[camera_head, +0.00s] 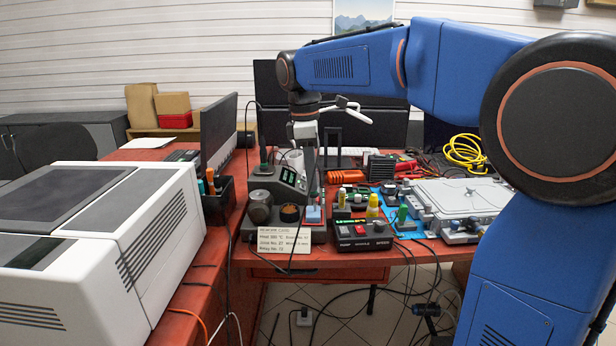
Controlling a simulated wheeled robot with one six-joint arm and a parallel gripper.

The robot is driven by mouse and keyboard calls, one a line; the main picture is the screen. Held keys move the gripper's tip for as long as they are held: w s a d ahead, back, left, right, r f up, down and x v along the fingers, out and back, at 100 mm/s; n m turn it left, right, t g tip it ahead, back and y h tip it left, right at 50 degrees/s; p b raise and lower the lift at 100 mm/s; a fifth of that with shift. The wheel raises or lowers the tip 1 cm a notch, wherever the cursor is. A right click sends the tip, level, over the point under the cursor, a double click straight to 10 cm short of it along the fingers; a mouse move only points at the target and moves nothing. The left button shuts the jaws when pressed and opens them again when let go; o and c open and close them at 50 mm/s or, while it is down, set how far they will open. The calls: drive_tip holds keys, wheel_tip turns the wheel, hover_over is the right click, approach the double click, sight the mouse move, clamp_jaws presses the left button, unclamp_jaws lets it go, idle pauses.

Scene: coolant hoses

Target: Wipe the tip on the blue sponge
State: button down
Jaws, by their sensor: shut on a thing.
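The blue sponge (314,214) sits at the front right of a dark soldering station (288,228) near the table's front edge. My gripper (306,150) points down above the station, behind and above the sponge. It is shut on a slim upright tool, apparently the soldering iron, which is small and partly hidden by the gripper. I cannot tell whether its tip touches the sponge.
A small display unit (289,177) and round holders stand left of the sponge. A white label card (284,240) is in front. A black control box (363,235), bottles and a pale cold-plate unit (462,203) stand right. A large white machine (95,250) fills the left.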

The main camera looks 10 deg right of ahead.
drive_tip(key=shift+s+d, duration=0.1)
drive_tip(key=shift+d, duration=0.2)
drive_tip(key=shift+r, duration=3)
